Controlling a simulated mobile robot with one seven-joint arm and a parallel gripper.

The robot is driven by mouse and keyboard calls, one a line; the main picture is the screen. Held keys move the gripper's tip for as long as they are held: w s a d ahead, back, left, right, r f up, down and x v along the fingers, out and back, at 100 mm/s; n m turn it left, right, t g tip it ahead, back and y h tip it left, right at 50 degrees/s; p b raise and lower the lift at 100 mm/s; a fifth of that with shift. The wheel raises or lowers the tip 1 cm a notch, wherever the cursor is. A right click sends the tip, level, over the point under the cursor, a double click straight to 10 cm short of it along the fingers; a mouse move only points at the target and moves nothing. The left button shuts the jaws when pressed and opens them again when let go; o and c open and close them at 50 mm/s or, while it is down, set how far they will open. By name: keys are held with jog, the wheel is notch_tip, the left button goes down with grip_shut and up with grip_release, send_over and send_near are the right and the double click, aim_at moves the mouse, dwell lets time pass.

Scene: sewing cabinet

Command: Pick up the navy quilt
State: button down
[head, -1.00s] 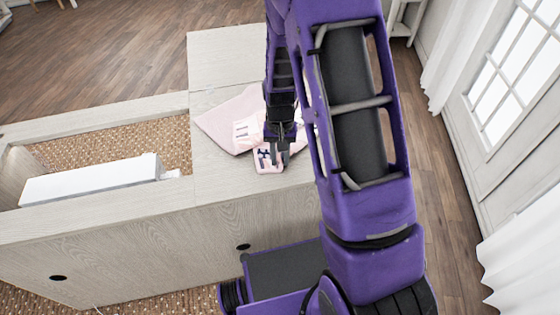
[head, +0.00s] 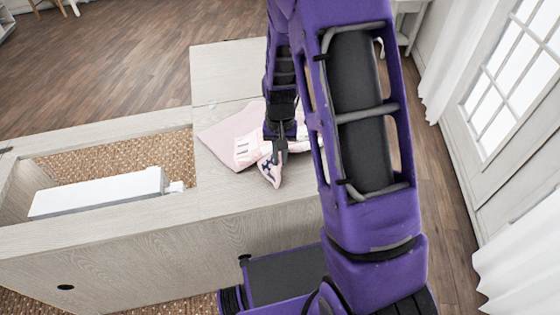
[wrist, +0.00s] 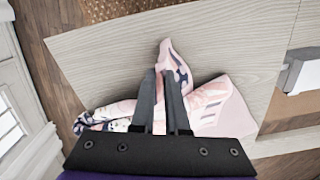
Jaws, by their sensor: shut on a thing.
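No plainly navy quilt shows. A pale pink cloth (head: 226,137) with whitish stripes lies on the cabinet top, and its near part (head: 272,175) carries dark navy patches. In the wrist view the patterned part (wrist: 177,62) rises at the fingertips, and the striped pink part (wrist: 225,108) lies to the right. More patterned cloth (wrist: 98,117) shows at left. My gripper (head: 280,160) is shut on the near, navy-patterned part, just above the top; its fingers (wrist: 166,76) also show in the wrist view. The fingers and arm hide some of the cloth.
The pale wood cabinet top (head: 222,70) is bare beyond the cloth. To the left is a recess with a woven floor (head: 110,155) and a long white object (head: 100,192). A window and white curtain (head: 525,250) stand at right.

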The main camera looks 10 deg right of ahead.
notch_tip(320, 180, up, 5)
dwell(0.3)
notch_tip(320, 180, up, 9)
dwell(0.5)
jog(key=w+a+r, duration=0.1)
jog(key=w+r, duration=0.1)
jog(key=w, duration=0.6)
jog(key=w+a+r, duration=0.1)
jog(key=w+r, duration=0.1)
jog(key=w, duration=0.7)
jog(key=shift+r, duration=0.15)
